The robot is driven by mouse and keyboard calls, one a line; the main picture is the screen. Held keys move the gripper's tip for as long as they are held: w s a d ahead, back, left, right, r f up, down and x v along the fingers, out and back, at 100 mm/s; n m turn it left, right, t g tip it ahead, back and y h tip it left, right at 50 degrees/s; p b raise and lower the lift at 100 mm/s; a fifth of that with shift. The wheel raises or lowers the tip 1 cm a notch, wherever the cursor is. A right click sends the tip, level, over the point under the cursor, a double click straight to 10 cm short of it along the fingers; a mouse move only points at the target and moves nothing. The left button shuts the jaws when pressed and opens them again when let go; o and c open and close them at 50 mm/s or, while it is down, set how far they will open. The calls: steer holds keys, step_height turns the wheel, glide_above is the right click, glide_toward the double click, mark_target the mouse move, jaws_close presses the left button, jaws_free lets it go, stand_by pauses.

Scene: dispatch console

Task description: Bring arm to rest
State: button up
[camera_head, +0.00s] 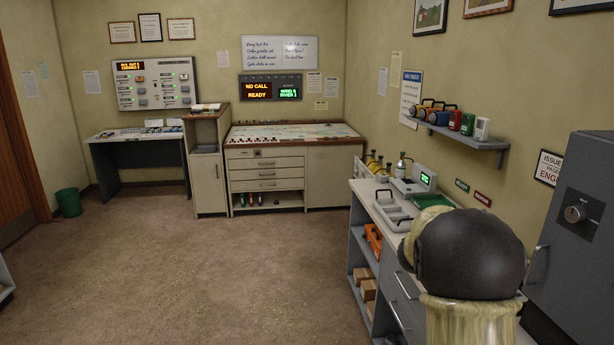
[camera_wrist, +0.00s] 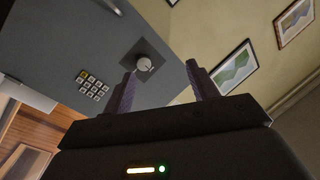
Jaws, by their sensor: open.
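My gripper (camera_wrist: 162,82) shows in the wrist view with its two dark fingers apart and nothing between them. Beyond the fingers is a grey cabinet (camera_wrist: 75,40) with a round dial (camera_wrist: 144,64) and a keypad (camera_wrist: 95,86); the gap to it is hard to judge. In the head view my arm, with a dark rounded joint, fills the lower right in front of the counter. My gripper itself is not seen in the head view.
The grey cabinet (camera_head: 580,225) stands at the right, close to my arm. A counter (camera_head: 375,207) with trays and bottles runs along the right wall, below a shelf (camera_head: 465,138) of canisters. A map console (camera_head: 290,137) stands at the back. The floor (camera_head: 190,260) is clear at left and centre.

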steer(key=a+f+n+t+y, duration=0.2)
steer(key=a+f+n+y, duration=0.45)
steer(key=a, duration=0.25)
steer(key=a+f+n+t+y, duration=0.3)
steer(key=a+f+n+y, duration=0.3)
steer(key=a, duration=0.4)
steer(key=s+a+f+n+g+y, duration=0.1)
steer(key=s+a+f+n+g, duration=0.1)
steer(key=s, duration=0.5)
steer(key=s+a+f+n+g+y, duration=0.2)
steer(key=s+a+f+n+g, duration=0.1)
steer(key=s, duration=0.5)
steer(key=s+a+f+n+g+y, duration=0.1)
steer(key=s+a+f+n+g, duration=0.1)
steer(key=s, duration=0.6)
step_height(320, 180, down, 2)
steer(key=shift+a+f+g+y, duration=0.15)
steer(key=shift+a+g+y, duration=0.2)
steer(key=shift+a+g, duration=0.6)
steer(key=shift+a+n, duration=0.15)
steer(key=shift+n, duration=0.1)
